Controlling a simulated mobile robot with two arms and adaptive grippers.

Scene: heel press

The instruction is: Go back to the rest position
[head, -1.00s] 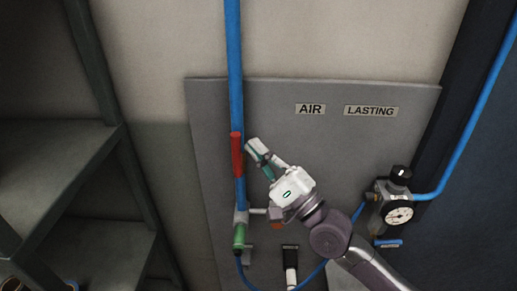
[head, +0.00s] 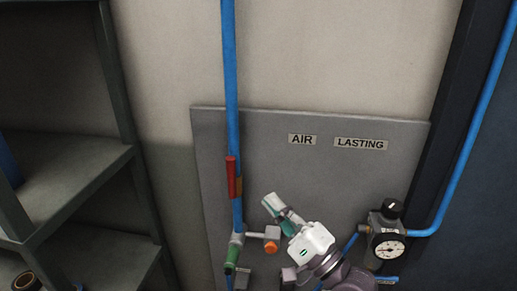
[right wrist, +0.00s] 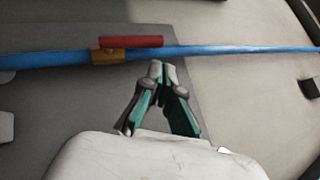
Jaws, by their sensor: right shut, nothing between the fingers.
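My right gripper (head: 270,202) is shut and empty in front of the grey panel (head: 330,185), right of the blue pipe (head: 232,90). Its closed fingers also show in the right wrist view (right wrist: 162,70). The red lever (head: 232,177) lies along the blue pipe, on a brass valve body (head: 239,186). In the right wrist view the red lever (right wrist: 132,42) is above the fingertips, with a visible gap between them. My left gripper is in neither view.
A pressure gauge (head: 389,249) with a black knob is at the right of the panel. An orange button (head: 271,247) and a green fitting (head: 232,256) are low on the panel. Dark shelves (head: 75,190) stand at the left.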

